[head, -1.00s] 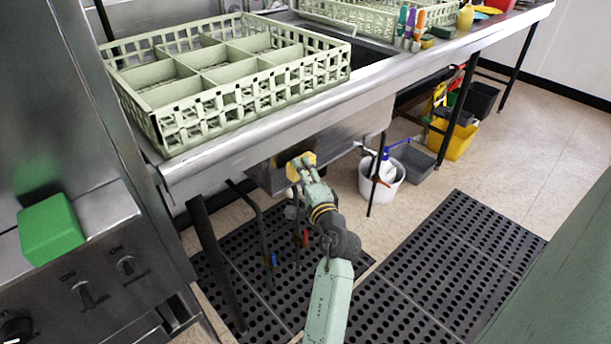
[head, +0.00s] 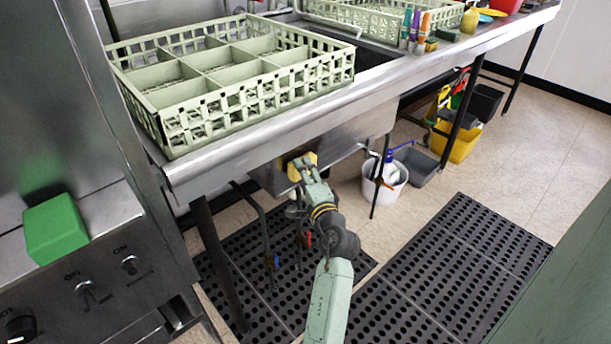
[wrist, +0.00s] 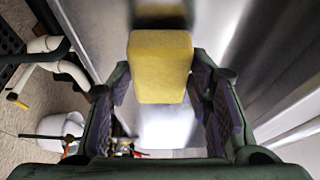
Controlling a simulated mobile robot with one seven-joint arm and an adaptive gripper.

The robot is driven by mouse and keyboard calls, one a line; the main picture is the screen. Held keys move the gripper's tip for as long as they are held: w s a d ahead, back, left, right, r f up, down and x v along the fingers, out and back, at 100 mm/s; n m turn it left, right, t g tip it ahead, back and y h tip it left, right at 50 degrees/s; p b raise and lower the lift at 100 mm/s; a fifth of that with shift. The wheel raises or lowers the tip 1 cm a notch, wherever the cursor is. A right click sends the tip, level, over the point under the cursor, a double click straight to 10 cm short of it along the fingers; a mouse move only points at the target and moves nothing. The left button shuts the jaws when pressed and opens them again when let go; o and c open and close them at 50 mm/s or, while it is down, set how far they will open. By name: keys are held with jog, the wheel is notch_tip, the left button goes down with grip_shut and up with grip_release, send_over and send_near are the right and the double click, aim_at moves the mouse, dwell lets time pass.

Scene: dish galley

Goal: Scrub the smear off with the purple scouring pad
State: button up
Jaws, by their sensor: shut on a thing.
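My gripper (head: 306,170) is under the sink counter, close to the metal underside. It is shut on a yellow block (head: 303,160), which looks like a sponge or pad. In the wrist view the yellow block (wrist: 160,66) sits between the two fingertips, close to a shiny metal surface (wrist: 260,50). I cannot tell whether it touches the metal. No purple face shows on the block, and I see no purple scouring pad elsewhere. No smear can be made out; the metal beyond the block is partly hidden by it.
A green block (head: 55,228) lies on the machine ledge at left. A pale green dish rack (head: 220,115) stands on the counter (head: 300,122). Counter legs, hanging pipes and a white bucket (head: 384,188) surround the space below. Black perforated mats (head: 450,265) cover the floor.

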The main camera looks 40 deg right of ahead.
jog(key=shift+w, duration=0.45)
jog(key=shift+w+d+b, duration=0.25)
jog(key=shift+d+b, duration=1)
jog(key=shift+d, duration=0.65)
jog(key=shift+w+d+b, duration=0.2)
jog(key=shift+d+b, duration=1)
jog(key=shift+d, duration=0.7)
